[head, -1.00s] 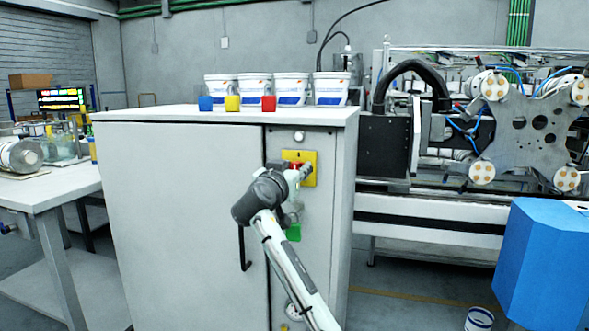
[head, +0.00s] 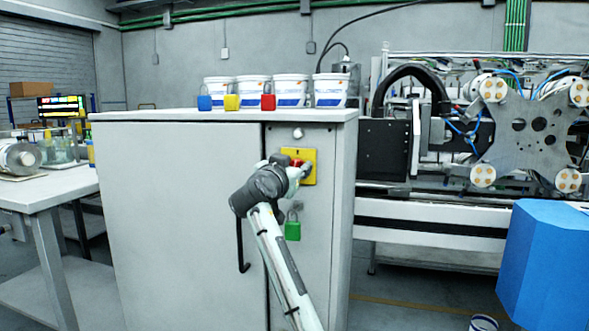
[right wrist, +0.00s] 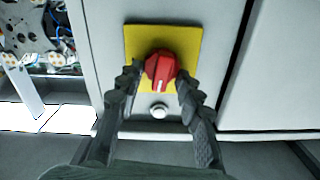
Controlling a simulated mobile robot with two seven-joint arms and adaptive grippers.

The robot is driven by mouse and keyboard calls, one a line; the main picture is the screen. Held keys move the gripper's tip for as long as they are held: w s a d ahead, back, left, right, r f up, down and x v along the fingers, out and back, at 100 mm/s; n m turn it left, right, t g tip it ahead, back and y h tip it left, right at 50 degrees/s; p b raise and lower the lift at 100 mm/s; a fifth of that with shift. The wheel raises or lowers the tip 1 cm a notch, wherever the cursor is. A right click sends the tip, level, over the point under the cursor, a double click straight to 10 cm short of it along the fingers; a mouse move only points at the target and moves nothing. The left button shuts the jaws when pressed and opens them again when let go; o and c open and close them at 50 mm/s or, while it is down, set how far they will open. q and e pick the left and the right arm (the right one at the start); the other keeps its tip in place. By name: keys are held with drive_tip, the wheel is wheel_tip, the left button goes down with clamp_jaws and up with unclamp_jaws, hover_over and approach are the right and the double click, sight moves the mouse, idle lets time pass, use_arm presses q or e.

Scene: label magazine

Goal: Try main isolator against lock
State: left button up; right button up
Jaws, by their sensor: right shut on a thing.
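The main isolator is a red rotary knob (head: 296,163) on a yellow plate (head: 310,170), on the upper right front of the grey cabinet. In the right wrist view the red knob (right wrist: 160,68) sits between my fingers, its white mark toward the bottom of the picture, with the yellow plate (right wrist: 135,38) behind it. My right gripper (right wrist: 158,78) is shut on the knob; in the head view the gripper (head: 298,171) partly covers knob and plate. A green padlock (head: 292,231) hangs just below the plate. My left gripper is not in view.
The grey cabinet (head: 180,200) has a black door handle (head: 241,248). On its top stand blue (head: 204,102), yellow (head: 231,102) and red (head: 268,102) padlocks before several white tubs. A blue box-shaped object (head: 545,265) stands at right, a table (head: 50,190) at left.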

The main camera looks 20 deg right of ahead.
drive_tip(key=o, duration=1.1)
drive_tip(key=shift+o, duration=0.2)
drive_tip(key=shift+s, duration=0.1)
drive_tip(key=v, duration=1.2)
